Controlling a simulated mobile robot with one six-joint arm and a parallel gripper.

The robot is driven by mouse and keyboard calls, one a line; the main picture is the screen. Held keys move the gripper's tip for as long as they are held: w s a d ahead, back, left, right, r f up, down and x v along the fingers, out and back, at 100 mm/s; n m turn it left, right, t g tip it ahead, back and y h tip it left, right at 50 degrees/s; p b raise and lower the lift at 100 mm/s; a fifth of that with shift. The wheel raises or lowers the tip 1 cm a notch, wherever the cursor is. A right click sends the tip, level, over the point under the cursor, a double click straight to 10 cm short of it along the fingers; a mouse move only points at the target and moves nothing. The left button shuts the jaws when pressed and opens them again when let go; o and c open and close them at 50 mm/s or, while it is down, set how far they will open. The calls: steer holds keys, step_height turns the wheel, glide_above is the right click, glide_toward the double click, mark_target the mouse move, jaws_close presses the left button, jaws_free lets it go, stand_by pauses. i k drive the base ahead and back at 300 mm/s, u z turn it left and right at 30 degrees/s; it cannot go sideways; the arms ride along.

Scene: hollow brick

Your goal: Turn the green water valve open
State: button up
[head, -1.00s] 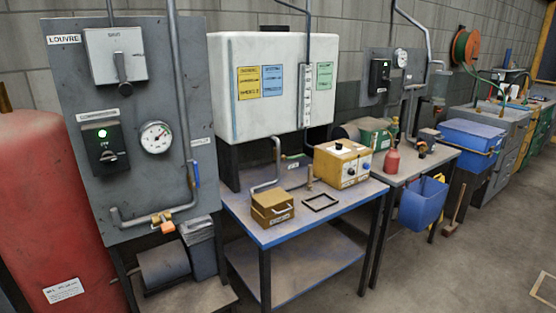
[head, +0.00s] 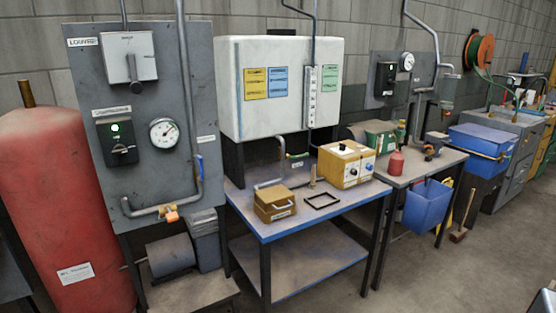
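A small green piece (head: 297,156), which may be the green water valve's handle or a tag, shows on the pipework under the white tank (head: 229,100), above the back of the blue-edged table (head: 290,227). It is too small to tell its shape or how it is turned. A pipe (head: 281,150) comes down beside it from the tank.
A grey panel (head: 92,75) at the left has a gauge (head: 164,132), a blue lever (head: 198,167) and an orange valve part (head: 171,216). A red cylinder (head: 65,210) stands left of it. Boxes and a black frame (head: 322,200) lie on the table.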

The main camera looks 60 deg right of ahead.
mark_target(299, 156)
steer(key=u, duration=0.2)
steer(key=k, duration=1.2)
steer(key=z, duration=1.8)
steer(key=i, duration=1)
steer(key=u, duration=0.2)
